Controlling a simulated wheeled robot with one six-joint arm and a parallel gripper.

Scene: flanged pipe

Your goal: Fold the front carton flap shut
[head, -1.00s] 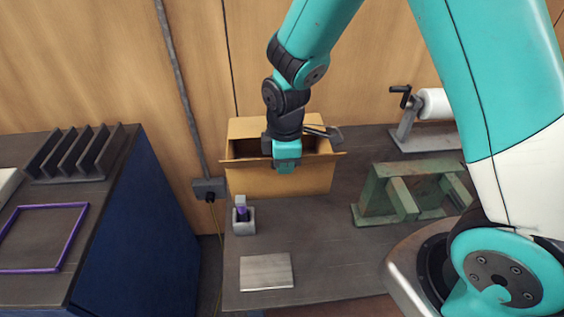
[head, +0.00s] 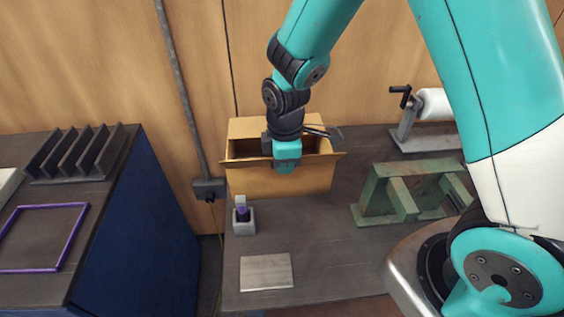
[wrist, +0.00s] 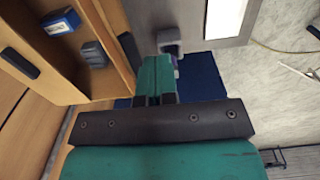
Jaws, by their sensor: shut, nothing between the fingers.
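The open cardboard carton (head: 310,182) stands on the dark bench against the wooden wall. Its front flap (head: 237,160) shows as a thin, nearly edge-on strip along the front rim, sticking out past both sides. My gripper (head: 286,165) is shut and empty, pointing down at the middle of the front rim and hiding part of the flap. I cannot tell whether it touches the flap. In the wrist view my gripper (wrist: 154,85) is beside the carton's cardboard edge (wrist: 118,40). Blue items (wrist: 62,20) lie inside the carton.
A grey holder with a purple piece (head: 243,221) and a metal plate (head: 266,271) stand in front of the carton. A green metal stand (head: 400,190) is to the right, with a white roll dispenser (head: 434,103) behind. Bare bench lies between plate and stand.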

